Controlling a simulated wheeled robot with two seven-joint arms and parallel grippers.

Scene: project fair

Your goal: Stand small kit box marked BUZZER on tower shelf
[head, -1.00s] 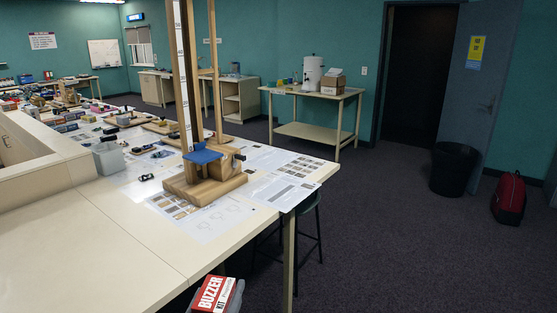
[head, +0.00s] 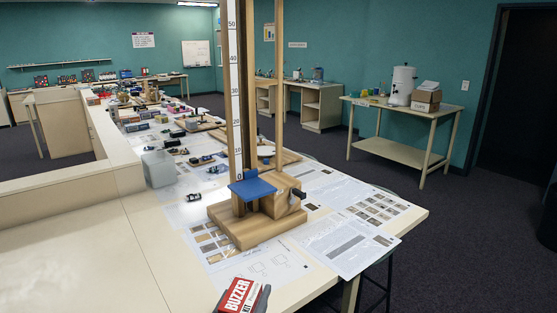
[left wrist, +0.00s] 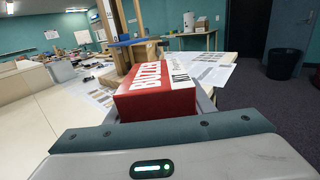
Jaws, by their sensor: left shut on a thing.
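The small red and white kit box marked BUZZER (head: 240,295) shows at the bottom of the head view. My left gripper (head: 262,298) is shut on it and holds it near the table's front edge. In the left wrist view the box (left wrist: 152,98) fills the space before the gripper (left wrist: 160,110). The wooden tower (head: 262,220) stands on the table beyond the box, with tall posts and a white number scale. Its blue shelf (head: 252,188) sits low on the posts and looks empty. The box is apart from the shelf. My right gripper is not in view.
Printed sheets (head: 350,240) lie around the tower's base. A grey bin (head: 159,168) and small parts stand to its left. The table's near left part (head: 90,260) is bare. A side table (head: 400,152) with an urn and boxes stands at the back right.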

